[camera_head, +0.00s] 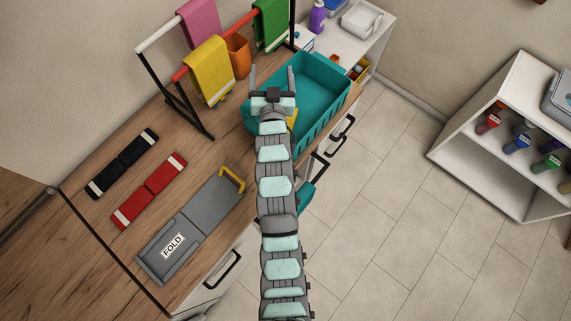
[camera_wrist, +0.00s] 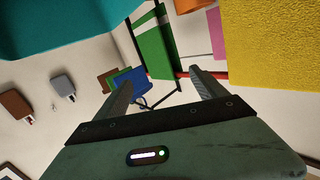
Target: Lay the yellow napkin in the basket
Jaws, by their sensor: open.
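The yellow napkin (camera_head: 211,72), with a pale stripe near its lower edge, hangs over the drying rack's red front bar. In the wrist view a large yellow cloth surface (camera_wrist: 275,45) fills the upper right. The teal basket (camera_head: 325,70) stands on the counter right of the rack; its side also shows in the wrist view (camera_wrist: 60,25). My gripper (camera_head: 272,74) is open over the basket's left side, right of the napkin and apart from it. Nothing shows between its fingers (camera_wrist: 160,78). A small yellow patch (camera_head: 292,118) shows beside my arm within the basket's outline; I cannot tell what it is.
The rack (camera_head: 180,100) also holds pink (camera_head: 200,22) and green (camera_head: 271,25) cloths. An orange container (camera_head: 238,56) stands behind the yellow napkin. Black (camera_head: 123,163) and red (camera_head: 150,190) straps and a grey FOLD board (camera_head: 190,228) lie on the near counter.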

